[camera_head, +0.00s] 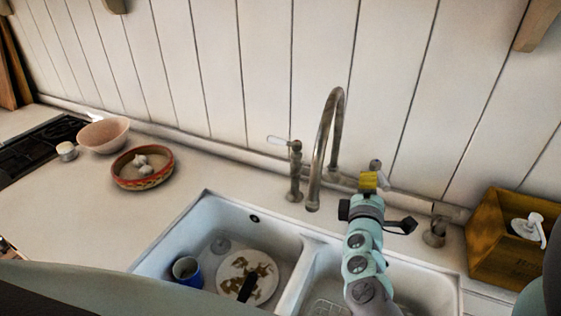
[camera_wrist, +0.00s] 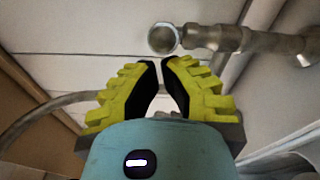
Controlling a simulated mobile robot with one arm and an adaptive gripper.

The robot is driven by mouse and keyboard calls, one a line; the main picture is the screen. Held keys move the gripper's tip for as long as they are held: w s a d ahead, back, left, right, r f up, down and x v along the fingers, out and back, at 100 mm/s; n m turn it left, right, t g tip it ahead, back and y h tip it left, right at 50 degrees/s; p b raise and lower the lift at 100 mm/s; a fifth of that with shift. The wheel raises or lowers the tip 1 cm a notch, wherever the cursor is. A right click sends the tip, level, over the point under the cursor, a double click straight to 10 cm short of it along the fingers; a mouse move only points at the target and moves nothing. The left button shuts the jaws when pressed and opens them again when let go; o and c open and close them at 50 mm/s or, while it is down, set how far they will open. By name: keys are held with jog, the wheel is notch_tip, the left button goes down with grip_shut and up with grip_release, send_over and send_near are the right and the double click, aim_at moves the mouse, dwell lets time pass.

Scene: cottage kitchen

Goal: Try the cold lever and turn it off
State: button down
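A metal tap with a tall curved spout (camera_head: 326,130) stands behind the sink. A lever with a white handle (camera_head: 281,141) is on the post left of the spout. Another tap lever (camera_head: 376,165) is right of the spout, its lower part hidden behind my gripper (camera_head: 369,180). In the wrist view, a metal fitting with a round end (camera_wrist: 165,38) lies just beyond my yellow fingertips (camera_wrist: 160,62). The fingertips nearly meet, with a thin gap and nothing between them. I cannot tell whether they touch the fitting. Which lever is cold is not marked.
The white double sink (camera_head: 170,240) holds a blue mug (camera_head: 187,272) and a dirty plate (camera_head: 232,270). A wooden crate (camera_head: 490,240) with a pump bottle stands at the right. A red-rimmed bowl (camera_head: 142,180) and a pink bowl (camera_head: 103,135) are at the left. The plank wall is close behind.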

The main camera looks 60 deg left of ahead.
jog(key=shift+w+d, duration=0.1)
jog(key=shift+w+d+f+b, duration=0.1)
jog(key=shift+w+d+b, duration=0.05)
jog(key=shift+b, duration=0.3)
jog(key=shift+w+d+n+g+y+b, duration=0.1)
jog(key=shift+w+n+g+y+b, duration=0.05)
jog(key=shift+n+g+y+b, duration=0.2)
